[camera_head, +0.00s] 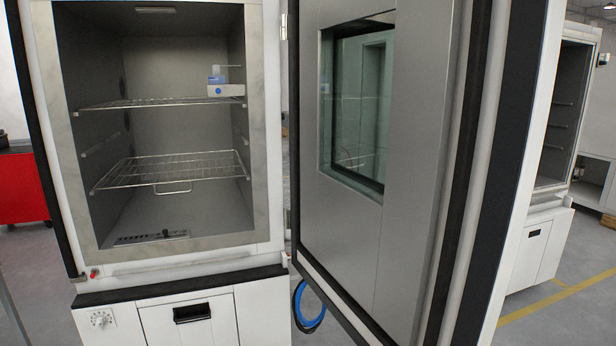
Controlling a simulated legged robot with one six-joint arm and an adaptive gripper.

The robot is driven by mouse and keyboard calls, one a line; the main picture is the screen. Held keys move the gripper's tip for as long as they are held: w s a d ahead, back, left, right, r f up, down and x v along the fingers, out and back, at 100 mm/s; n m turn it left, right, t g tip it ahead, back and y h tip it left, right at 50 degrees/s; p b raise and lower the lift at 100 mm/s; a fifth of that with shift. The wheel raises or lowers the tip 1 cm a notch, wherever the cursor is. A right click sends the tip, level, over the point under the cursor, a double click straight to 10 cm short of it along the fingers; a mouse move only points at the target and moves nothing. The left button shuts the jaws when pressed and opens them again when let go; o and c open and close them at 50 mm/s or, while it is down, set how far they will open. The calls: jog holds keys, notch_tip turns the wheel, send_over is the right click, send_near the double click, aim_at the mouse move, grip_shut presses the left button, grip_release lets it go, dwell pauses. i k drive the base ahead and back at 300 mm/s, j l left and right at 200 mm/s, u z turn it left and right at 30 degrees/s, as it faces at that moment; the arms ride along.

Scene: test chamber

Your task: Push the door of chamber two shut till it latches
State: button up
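A chamber with a pale frame (262,150) stands open at the left, its grey inside in full view. Its door (415,150) is swung wide open, hinged on the chamber's right side. The door's inner face is grey metal with a window (358,110) and a dark seal along its edge. No number shows on the chamber, so I cannot tell if it is chamber two. The latch cannot be made out. My gripper is not in view.
Two wire shelves (170,170) are inside; a small white and blue box (225,82) sits on the upper one. A blue coiled hose (308,308) hangs below the hinge side. Another open chamber (565,120) stands behind right. A red cabinet (22,185) is at far left.

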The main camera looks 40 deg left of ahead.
aim_at(426, 257)
jog(key=l+u, duration=0.15)
jog(key=u, duration=0.25)
jog(key=i+l+u, duration=0.1)
jog(key=u, duration=0.25)
jog(key=l+u, duration=0.25)
jog(key=u, duration=0.15)
jog(key=l+u, duration=0.2)
jog(key=u, duration=0.2)
jog(key=i+l+u, duration=0.25)
jog(key=i+l, duration=0.15)
jog(key=l, duration=0.2)
jog(key=i+l+u, duration=0.1)
jog(key=l, duration=0.25)
jog(key=i+l+u, duration=0.1)
jog(key=i+l, duration=0.15)
